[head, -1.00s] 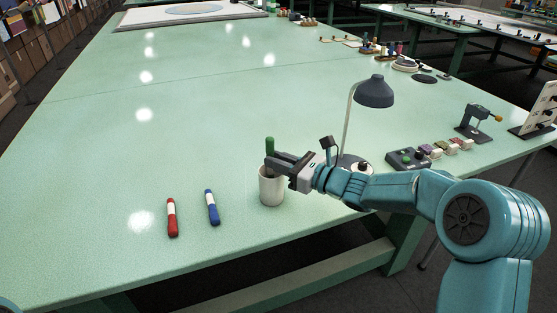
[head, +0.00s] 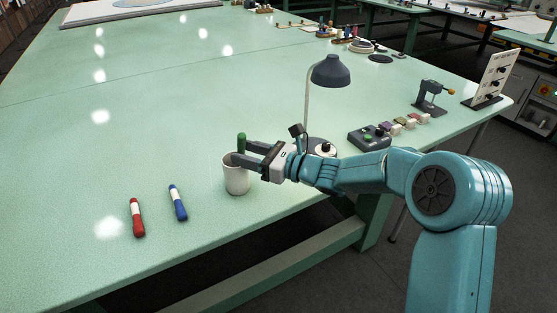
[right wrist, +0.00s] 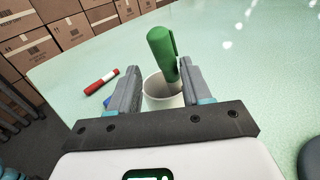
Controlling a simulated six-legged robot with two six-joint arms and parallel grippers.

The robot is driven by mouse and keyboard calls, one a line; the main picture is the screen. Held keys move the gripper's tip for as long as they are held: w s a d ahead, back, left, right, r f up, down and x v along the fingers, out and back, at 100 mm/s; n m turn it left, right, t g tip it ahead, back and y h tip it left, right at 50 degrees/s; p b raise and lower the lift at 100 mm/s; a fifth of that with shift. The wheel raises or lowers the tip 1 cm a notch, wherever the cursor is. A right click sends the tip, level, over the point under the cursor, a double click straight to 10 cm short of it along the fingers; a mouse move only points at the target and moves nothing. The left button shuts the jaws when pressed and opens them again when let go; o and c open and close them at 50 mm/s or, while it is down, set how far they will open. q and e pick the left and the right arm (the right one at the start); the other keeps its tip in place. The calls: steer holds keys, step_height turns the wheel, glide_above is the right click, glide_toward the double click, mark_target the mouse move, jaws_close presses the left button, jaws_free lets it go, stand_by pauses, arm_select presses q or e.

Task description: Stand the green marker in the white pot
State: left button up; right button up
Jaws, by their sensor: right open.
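The green marker (head: 242,142) stands in the white pot (head: 237,181), its green end sticking up above the rim. It also shows in the right wrist view (right wrist: 160,44), tilted, with its lower part inside the pot (right wrist: 154,87). My right gripper (head: 243,157) is open at the pot's rim, with its fingers on either side of the marker. In the right wrist view the marker is close to the right finger; I cannot tell whether they touch. The marker's bottom end is hidden in the pot. My left gripper is not in view.
A red marker (head: 137,218) and a blue marker (head: 178,203) lie left of the pot on the green table (head: 170,120). A desk lamp (head: 331,72) and a dark button box (head: 369,137) stand to the right.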

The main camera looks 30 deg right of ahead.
steer(key=v, duration=1.4)
steer(key=shift+s, duration=0.2)
steer(key=shift+d, duration=0.1)
steer(key=s+a+f+n+g+p, duration=0.35)
steer(key=a+f+g, duration=0.3)
steer(key=f, duration=0.45)
steer(key=s+a+f+n+g+h+p, duration=0.3)
steer(key=s+a+f+n, duration=0.3)
steer(key=n, duration=0.5)
steer(key=s+a+f+n+g+h+p, duration=0.4)
steer(key=s+a+f+n, duration=0.1)
steer(key=s+f+n, duration=0.6)
steer(key=shift+s+a+n, duration=0.35)
steer(key=shift+s+n, duration=0.1)
steer(key=shift+s, duration=0.15)
